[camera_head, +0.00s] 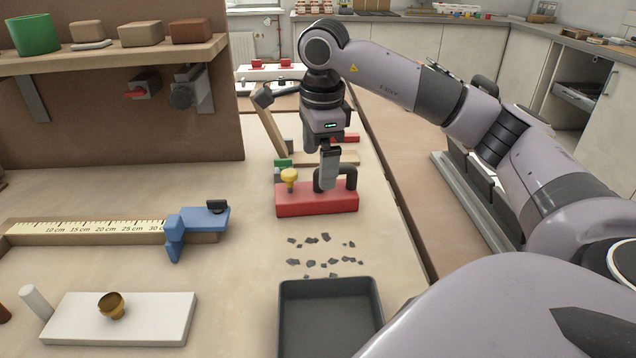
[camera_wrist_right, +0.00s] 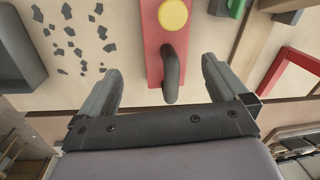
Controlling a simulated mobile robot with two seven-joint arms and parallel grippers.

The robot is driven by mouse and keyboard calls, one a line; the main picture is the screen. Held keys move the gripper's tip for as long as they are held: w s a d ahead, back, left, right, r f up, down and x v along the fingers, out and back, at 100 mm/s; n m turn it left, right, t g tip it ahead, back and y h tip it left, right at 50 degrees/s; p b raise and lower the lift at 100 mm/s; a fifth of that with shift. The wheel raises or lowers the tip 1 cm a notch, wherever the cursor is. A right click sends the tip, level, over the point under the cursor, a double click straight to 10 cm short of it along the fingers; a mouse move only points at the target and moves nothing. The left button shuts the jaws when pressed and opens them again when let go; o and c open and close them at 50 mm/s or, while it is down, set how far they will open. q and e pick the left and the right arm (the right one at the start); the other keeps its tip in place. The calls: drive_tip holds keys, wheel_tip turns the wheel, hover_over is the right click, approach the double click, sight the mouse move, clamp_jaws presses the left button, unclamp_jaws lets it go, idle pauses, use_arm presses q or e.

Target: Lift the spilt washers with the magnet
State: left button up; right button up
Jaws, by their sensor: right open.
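The magnet (camera_head: 300,203) is a red block with a black arched handle (camera_head: 351,176) and a yellow knob (camera_head: 289,174); it sits on the bench. The wrist view shows the red block (camera_wrist_right: 152,50) and handle (camera_wrist_right: 172,75) too. My right gripper (camera_head: 329,184) is over the handle, pointing down. In the wrist view my right gripper (camera_wrist_right: 160,78) is open, with a finger on each side of the handle and gaps between. The spilt washers (camera_head: 311,240), small dark irregular pieces, lie in front of the magnet and show in the wrist view (camera_wrist_right: 78,52). My left gripper is out of view.
A dark open tray (camera_head: 330,284) stands just in front of the washers. A blue clamp (camera_head: 200,219) sits at the end of a ruler (camera_head: 95,229) on the left. A white block (camera_head: 165,318) with a brass cup is front left. Small parts stand behind the magnet.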

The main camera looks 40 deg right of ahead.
sight(317, 185)
drive_tip(key=shift+w+d+f, duration=0.1)
drive_tip(key=shift+w+d, duration=0.15)
drive_tip(key=shift+d, duration=0.05)
drive_tip(key=shift+w+d+f+b, duration=0.1)
drive_tip(key=shift+f+b, duration=0.05)
drive_tip(key=shift+f, duration=1)
drive_tip(key=shift+w+d+f+b, duration=0.15)
drive_tip(key=shift+f+b, duration=0.05)
drive_tip(key=shift+f, duration=0.9)
drive_tip(key=shift+w+d+f+b, duration=0.1)
drive_tip(key=shift+f+b, duration=0.05)
drive_tip(key=shift+f, duration=1)
drive_tip(key=shift+c, duration=0.3)
